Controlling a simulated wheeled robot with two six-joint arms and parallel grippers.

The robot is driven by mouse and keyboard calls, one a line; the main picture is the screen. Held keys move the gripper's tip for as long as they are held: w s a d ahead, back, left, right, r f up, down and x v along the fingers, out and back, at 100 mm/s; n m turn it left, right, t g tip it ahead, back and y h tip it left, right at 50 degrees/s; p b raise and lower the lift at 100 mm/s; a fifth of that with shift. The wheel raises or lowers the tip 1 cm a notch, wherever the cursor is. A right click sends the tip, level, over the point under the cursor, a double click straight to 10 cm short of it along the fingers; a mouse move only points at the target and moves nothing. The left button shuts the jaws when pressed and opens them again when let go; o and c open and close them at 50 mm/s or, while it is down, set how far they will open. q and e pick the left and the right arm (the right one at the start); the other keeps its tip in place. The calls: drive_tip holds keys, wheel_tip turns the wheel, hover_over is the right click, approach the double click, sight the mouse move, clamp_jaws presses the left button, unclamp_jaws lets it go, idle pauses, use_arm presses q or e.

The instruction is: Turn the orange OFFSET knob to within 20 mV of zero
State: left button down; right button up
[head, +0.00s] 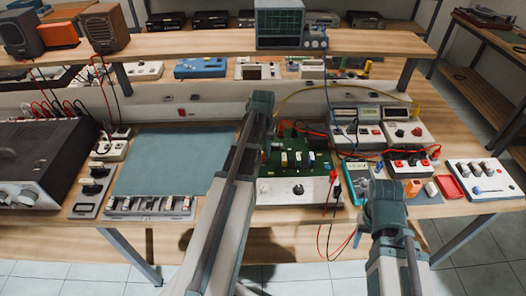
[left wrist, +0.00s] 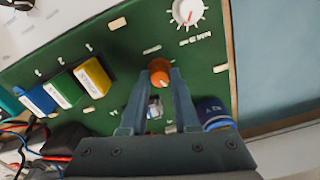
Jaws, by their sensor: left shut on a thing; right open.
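The green circuit board (head: 322,160) stands on the bench in the middle, partly hidden by my left arm. In the left wrist view, the orange knob (left wrist: 159,66) on the board (left wrist: 115,45) sits between the tips of my left gripper (left wrist: 160,76), which is shut on it. My left gripper's fingertips cannot be made out in the head view. My right gripper (head: 386,198) is at the bench front, right of a teal handheld meter (head: 352,189); its fingertips are hard to make out. No readable voltage shows.
A white dial knob (left wrist: 187,11), yellow block (left wrist: 92,77) and blue capacitor (left wrist: 214,114) surround the orange knob. A blue-grey mat (head: 165,160) lies left. Red and black leads cross the bench right of the board. A raised shelf (head: 200,45) runs behind.

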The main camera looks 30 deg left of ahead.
sight(263, 153)
use_arm(q)
drive_tip(key=c, duration=0.6)
unclamp_jaws()
drive_tip(key=shift+c, duration=0.2)
wheel_tip(263, 153, up, 14)
drive_tip(key=p, duration=1.3)
drive_tip(key=shift+p, duration=0.4)
drive_tip(key=shift+f, duration=0.15)
